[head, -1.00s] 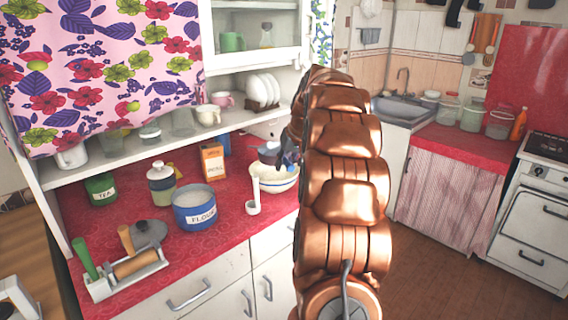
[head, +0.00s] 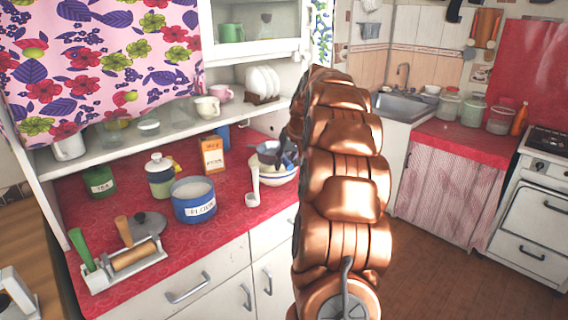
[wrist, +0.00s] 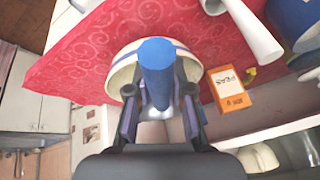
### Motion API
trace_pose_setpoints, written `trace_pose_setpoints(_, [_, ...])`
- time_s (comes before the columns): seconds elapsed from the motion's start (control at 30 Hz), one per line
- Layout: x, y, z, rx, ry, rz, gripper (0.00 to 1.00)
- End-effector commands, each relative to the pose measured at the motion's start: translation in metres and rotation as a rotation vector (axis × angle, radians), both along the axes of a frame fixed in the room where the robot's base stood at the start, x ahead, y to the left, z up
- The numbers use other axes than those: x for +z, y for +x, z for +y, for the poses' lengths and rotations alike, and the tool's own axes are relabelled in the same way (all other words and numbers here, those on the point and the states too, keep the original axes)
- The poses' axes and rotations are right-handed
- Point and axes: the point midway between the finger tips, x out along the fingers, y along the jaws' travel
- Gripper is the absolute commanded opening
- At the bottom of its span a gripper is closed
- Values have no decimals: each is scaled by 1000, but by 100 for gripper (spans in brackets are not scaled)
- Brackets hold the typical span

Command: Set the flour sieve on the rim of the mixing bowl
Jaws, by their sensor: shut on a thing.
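The mixing bowl (head: 285,180), cream with blue bands, stands on the red counter near its right end. It also shows in the wrist view (wrist: 121,74), partly covered by my gripper and what it holds. My gripper (head: 287,154) is at the bowl, partly hidden by my copper arm in the head view. In the wrist view my gripper (wrist: 160,100) is shut on a blue handle (wrist: 157,62), which I take for the flour sieve's. The grey-blue sieve (head: 266,147) shows above the bowl's back left side. I cannot tell whether it touches the rim.
A shelf (head: 130,146) overhangs the counter's back.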

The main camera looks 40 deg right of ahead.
Motion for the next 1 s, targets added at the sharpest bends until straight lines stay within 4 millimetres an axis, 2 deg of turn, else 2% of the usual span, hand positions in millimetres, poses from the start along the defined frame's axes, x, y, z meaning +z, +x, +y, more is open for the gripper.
trace_pose_setpoints(0.7, [-23,0,0,-1,1,0,0])
trace_pose_setpoints(1.0, [-23,0,0,-1,0,0,0])
